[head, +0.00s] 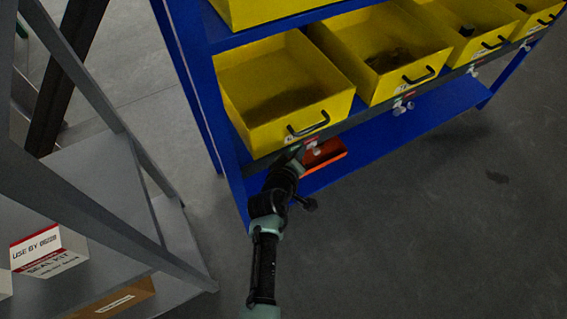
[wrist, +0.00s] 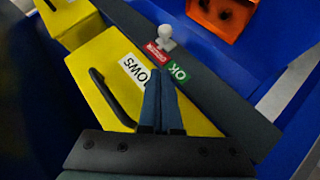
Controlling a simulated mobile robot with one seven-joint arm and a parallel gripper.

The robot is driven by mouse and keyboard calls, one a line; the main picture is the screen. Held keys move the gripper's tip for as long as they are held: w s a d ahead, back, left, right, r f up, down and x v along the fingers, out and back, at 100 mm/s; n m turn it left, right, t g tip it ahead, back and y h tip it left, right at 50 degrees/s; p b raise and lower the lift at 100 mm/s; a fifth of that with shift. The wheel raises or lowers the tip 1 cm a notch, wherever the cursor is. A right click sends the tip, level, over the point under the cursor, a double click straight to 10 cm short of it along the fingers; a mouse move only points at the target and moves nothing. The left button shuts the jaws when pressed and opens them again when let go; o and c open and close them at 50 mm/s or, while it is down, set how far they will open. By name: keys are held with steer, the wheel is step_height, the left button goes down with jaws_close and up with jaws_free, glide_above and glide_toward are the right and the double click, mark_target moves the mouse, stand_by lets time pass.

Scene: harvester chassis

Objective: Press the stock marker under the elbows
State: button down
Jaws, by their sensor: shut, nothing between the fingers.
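The yellow bin (wrist: 105,65) has a black handle and a white label ending in "OWS"; the rest of the label is hidden behind my fingers. On the dark rail beside it is the stock marker, a white knob (wrist: 165,38) by a red plate (wrist: 157,51) and a green "OK" plate (wrist: 177,71). My gripper (wrist: 157,74) is shut and empty, its tips over the label edge, close to the plates and apart from the knob. In the head view my gripper (head: 297,155) is at the rail below the front left bin (head: 285,110).
An orange bin (head: 325,153) sits on the blue lower shelf (head: 395,142). More yellow bins (head: 385,60) line the rail to the right, with other white knobs (head: 402,106) below. A grey rack (head: 105,185) with boxes stands at left. Open floor lies at lower right.

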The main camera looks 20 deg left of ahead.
steer(key=p+v, duration=0.2)
steer(key=v, duration=0.5)
steer(key=shift+s+r, duration=0.15)
steer(key=shift+s, duration=0.15)
steer(key=shift+d, duration=0.15)
steer(key=w+d+r+m+t, duration=0.2)
steer(key=w+r, duration=0.1)
steer(key=r, duration=0.8)
steer(key=w+d+r+m+t, duration=0.1)
steer(key=w+r+m+t, duration=0.15)
steer(key=r, duration=0.95)
steer(key=w+d+r+m+t, duration=0.2)
steer(key=w+r, duration=0.2)
steer(key=r, duration=0.7)
steer(key=s+d+r+m+t, duration=0.25)
steer(key=s+r, duration=0.35)
steer(key=r, duration=0.5)
steer(key=s+d+r+m+t, duration=0.1)
steer(key=s+d+r+t, duration=0.3)
steer(key=r, duration=0.7)
steer(key=s+d+r+m+t, duration=0.2)
steer(key=s+r, duration=0.5)
steer(key=r, duration=0.3)
step_height(320, 180, up, 20)
steer(key=p, duration=1.9)
steer(key=shift+s+a+r+h, duration=0.15)
steer(key=shift+s+a+h, duration=0.05)
steer(key=shift+s+h, duration=0.1)
